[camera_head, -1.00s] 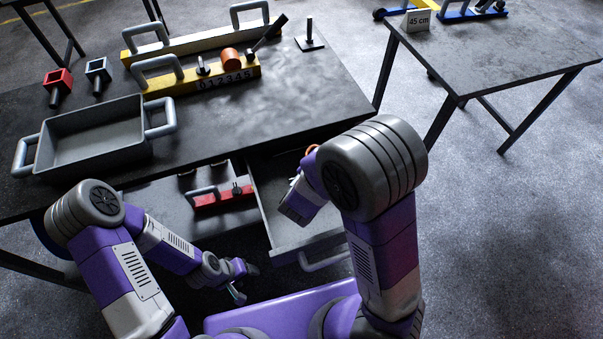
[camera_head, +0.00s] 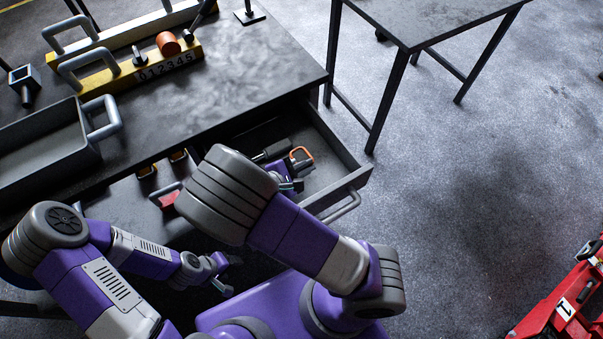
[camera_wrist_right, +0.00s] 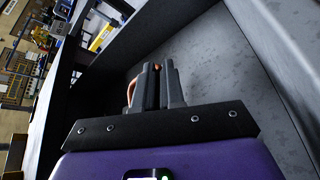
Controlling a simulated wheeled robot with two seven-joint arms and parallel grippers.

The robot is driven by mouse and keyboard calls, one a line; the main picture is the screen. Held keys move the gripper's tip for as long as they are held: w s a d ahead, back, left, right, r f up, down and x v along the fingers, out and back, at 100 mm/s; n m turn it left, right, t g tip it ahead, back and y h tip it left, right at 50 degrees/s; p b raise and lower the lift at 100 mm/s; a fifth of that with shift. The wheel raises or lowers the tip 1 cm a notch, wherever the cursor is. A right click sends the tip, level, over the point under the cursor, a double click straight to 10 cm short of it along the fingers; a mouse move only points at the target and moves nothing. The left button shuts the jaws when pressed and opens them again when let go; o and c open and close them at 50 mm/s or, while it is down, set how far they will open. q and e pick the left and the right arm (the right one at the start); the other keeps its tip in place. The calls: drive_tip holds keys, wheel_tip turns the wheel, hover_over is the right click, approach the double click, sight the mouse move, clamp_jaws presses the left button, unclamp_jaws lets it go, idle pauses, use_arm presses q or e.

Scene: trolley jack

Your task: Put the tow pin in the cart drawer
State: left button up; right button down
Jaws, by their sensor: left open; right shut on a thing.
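The tow pin, seen mainly by its orange loop handle (camera_head: 302,154), is in my right gripper (camera_head: 298,168). The gripper is shut on it within the outline of the open cart drawer (camera_head: 342,184). In the right wrist view, part of the orange loop (camera_wrist_right: 131,92) shows beside the closed fingers (camera_wrist_right: 158,85), with the drawer floor behind. The pin's shaft is mostly hidden, and I cannot tell whether it touches the floor. My left gripper (camera_head: 226,276) is open and empty, low in front of the cart.
The cart top (camera_head: 250,80) carries a grey tray (camera_head: 45,145) and a yellow numbered holder (camera_head: 165,68). A side table (camera_head: 430,20) stands at the back right. A red jack (camera_head: 565,305) lies at lower right. The floor between is clear.

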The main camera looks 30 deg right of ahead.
wheel_tip(320, 180, down, 4)
drive_tip(key=shift+r+b, duration=0.1)
drive_tip(key=shift+b, duration=0.8)
drive_tip(key=c, duration=1.7)
unclamp_jaws()
drive_tip(key=shift+o, duration=0.9)
drive_tip(key=p+v, duration=0.3)
drive_tip(key=v, duration=0.4)
drive_tip(key=shift+s+a+r, duration=0.1)
drive_tip(key=shift+a, duration=0.15)
